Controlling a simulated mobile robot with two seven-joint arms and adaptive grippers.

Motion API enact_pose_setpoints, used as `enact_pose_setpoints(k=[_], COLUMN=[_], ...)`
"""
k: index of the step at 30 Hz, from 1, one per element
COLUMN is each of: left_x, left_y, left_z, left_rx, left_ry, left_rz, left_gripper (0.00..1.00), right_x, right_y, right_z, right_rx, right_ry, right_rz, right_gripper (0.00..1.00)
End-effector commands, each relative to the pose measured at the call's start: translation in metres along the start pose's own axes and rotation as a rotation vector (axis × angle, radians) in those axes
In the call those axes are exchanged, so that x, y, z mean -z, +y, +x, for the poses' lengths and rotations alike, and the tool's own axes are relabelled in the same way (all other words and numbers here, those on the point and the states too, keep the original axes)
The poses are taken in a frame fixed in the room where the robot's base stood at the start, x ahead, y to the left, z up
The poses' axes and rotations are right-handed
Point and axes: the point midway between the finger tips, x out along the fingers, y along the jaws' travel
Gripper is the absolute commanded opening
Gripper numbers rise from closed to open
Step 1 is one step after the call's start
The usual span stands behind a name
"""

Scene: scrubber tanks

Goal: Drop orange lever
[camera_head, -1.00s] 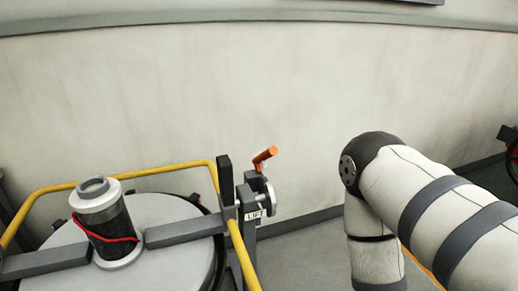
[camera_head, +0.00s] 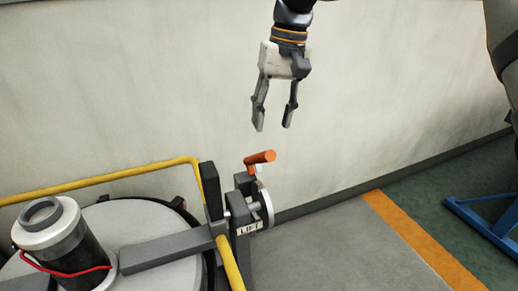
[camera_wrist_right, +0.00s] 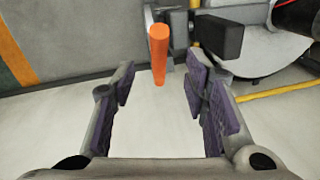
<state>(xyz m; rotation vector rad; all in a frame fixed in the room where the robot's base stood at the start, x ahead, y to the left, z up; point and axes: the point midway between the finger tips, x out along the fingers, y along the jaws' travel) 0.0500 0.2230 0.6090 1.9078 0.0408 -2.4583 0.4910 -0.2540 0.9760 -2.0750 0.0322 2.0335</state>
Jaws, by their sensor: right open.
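The orange lever (camera_head: 260,157) is a short orange handle on a grey crank beside a block labelled LIFT (camera_head: 249,228), at the right edge of the round tank. It points up and to the right in the head view. My right gripper (camera_head: 272,128) hangs above the lever, fingers pointing down, open and empty, with a small gap between fingertips and lever. My left gripper is not in view.
The round grey tank lid (camera_head: 150,235) has a dark cylinder with a red cord (camera_head: 70,245). A yellow rail (camera_head: 110,177) runs around the tank. A pale wall (camera_head: 120,90) stands behind. Grey floor with an orange stripe (camera_head: 425,245) is clear at right, near a blue stand (camera_head: 485,225).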

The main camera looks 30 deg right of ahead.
Motion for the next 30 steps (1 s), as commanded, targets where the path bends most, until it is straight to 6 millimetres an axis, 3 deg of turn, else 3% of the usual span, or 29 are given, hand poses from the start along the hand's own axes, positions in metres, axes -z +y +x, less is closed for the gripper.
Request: enact_pose_setpoints(k=[6, 10, 15, 22, 23, 28, 30], left_x=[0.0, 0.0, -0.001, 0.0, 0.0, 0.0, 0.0], left_y=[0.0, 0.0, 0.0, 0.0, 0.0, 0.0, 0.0], left_z=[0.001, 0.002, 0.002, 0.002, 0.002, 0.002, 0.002], left_rx=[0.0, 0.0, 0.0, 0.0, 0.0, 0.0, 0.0], left_ry=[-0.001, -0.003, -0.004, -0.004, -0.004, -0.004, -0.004], left_rz=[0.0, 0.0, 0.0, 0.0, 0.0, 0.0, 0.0], left_gripper=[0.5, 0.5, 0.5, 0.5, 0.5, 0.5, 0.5], right_x=[-0.002, -0.001, -0.001, 0.0, 0.0, 0.0, 0.0], right_y=[0.001, 0.0, 0.0, 0.0, 0.0, 0.0, 0.0], right_z=[0.061, 0.086, 0.101, 0.102, 0.102, 0.102, 0.102], right_rx=[-0.001, -0.001, 0.0, 0.0, -0.001, -0.001, -0.001], right_ry=[-0.009, -0.006, -0.002, -0.001, -0.001, -0.001, -0.001], right_rz=[0.0, 0.0, 0.001, 0.0, 0.0, 0.0, 0.0], right_gripper=[0.41, 0.41, 0.41, 0.41, 0.39, 0.0, 0.0])
